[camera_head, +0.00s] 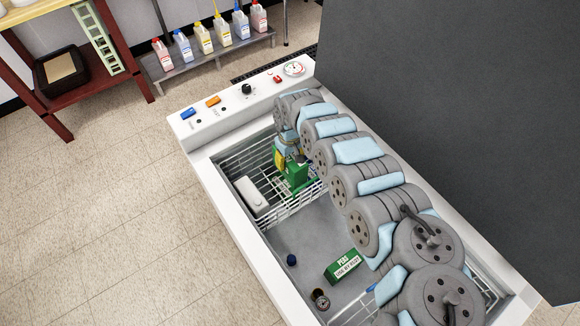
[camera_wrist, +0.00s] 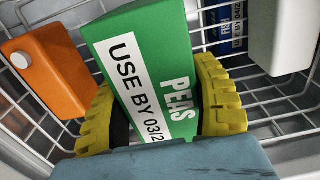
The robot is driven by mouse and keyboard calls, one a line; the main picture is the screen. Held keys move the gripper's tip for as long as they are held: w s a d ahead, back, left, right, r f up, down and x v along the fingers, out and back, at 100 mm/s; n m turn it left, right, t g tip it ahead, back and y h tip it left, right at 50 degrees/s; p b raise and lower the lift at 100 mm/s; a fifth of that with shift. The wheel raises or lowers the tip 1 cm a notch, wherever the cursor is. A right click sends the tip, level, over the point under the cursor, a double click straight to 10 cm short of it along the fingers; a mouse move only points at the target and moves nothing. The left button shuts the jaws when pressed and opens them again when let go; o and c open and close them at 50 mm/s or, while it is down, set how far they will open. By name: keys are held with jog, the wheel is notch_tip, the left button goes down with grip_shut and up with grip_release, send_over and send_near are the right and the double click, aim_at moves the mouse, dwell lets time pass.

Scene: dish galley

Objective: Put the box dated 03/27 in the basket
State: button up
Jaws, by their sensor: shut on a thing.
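My gripper (camera_head: 287,158) has yellow fingers and is shut on a green peas box, which shows in the head view (camera_head: 297,174) at the upper wire basket (camera_head: 250,152). In the wrist view the fingers (camera_wrist: 157,85) clasp the box (camera_wrist: 140,45) on both sides. Its white label reads "USE BY 03/2", and the last digit is cut off. Basket wires surround it in that view; I cannot tell whether it touches the bottom. A second green peas box (camera_head: 343,266) lies on the freezer floor; its date is too small to read surely.
The basket area also shows a white box (camera_head: 252,196), an orange item (camera_wrist: 45,72) and a blue box (camera_wrist: 227,28). A dark blue round item (camera_head: 291,260) and a dark round item (camera_head: 320,299) lie on the freezer floor. Another wire basket (camera_head: 484,286) is at the near end.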

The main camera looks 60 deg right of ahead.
jog(key=shift+f+b, duration=0.6)
jog(key=shift+f, duration=1.35)
jog(key=shift+f, duration=0.15)
jog(key=o, duration=1.2)
jog(key=shift+o, duration=0.2)
notch_tip(320, 180, up, 12)
jog(key=p, duration=0.3)
